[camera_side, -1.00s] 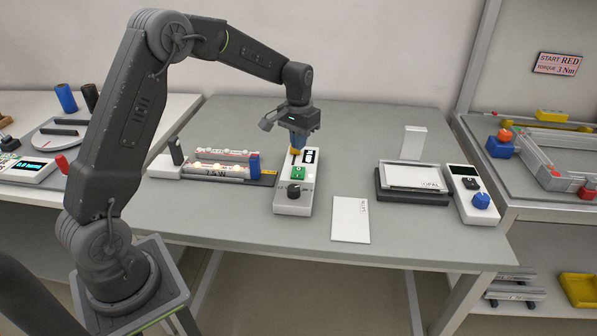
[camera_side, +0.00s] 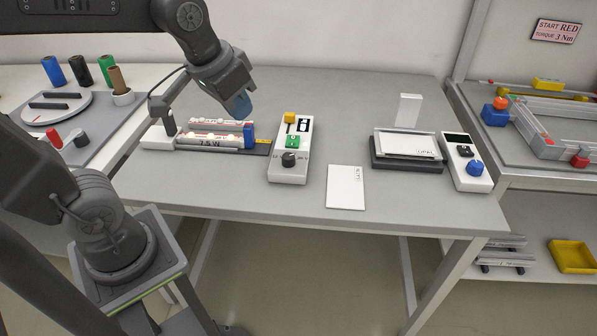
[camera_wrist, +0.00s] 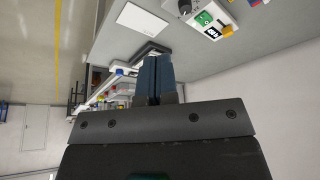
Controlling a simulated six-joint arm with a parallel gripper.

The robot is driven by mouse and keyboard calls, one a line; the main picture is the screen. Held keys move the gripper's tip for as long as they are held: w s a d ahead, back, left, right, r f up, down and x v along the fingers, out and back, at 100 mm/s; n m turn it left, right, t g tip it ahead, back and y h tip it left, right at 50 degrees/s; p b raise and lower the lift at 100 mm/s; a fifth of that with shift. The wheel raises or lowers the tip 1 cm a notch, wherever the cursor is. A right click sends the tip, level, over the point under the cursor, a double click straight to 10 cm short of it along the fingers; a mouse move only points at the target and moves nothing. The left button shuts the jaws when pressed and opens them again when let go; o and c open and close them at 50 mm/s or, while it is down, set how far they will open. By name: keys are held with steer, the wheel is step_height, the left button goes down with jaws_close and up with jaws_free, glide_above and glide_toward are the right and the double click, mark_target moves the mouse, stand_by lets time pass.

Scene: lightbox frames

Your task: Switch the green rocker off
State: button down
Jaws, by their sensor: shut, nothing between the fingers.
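The green rocker (camera_side: 292,142) sits on a white control box (camera_side: 289,173) in the middle of the table, between a yellow slider knob (camera_side: 290,118) and a black dial (camera_side: 288,159). In the wrist view the green rocker (camera_wrist: 204,18) shows at the top right. I cannot tell from its tilt which side is pressed. My gripper (camera_side: 240,105) is up and to the left of the box in the side view, clear of it. Its blue fingers (camera_wrist: 157,78) are together and empty in the wrist view.
A strip lamp unit (camera_side: 215,140) with round bulbs stands left of the box, its bulbs looking dimmer now. A white card (camera_side: 346,188) lies to the right. A panel in a dark frame (camera_side: 406,150) and a box with a blue knob (camera_side: 466,162) stand further right.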

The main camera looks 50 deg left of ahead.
steer(key=s+d+f+t, duration=0.1)
steer(key=s, duration=0.5)
steer(key=shift+s+d+f+m, duration=0.15)
steer(key=shift+s+d+m, duration=0.15)
steer(key=shift+d, duration=0.1)
steer(key=n+g, duration=0.4)
steer(key=n, duration=2.3)
glide_above(295, 137)
steer(key=s+d, duration=0.2)
step_height(295, 137, down, 6)
steer(key=shift+a+y, duration=0.2)
steer(key=shift+y, duration=0.2)
steer(key=shift+w+f, duration=0.1)
steer(key=shift+f, duration=0.1)
steer(key=f, duration=0.4)
steer(key=w+a+f, duration=0.1)
steer(key=f, duration=0.8)
steer(key=shift+w+a+f, duration=0.2)
steer(key=shift+f, duration=0.15)
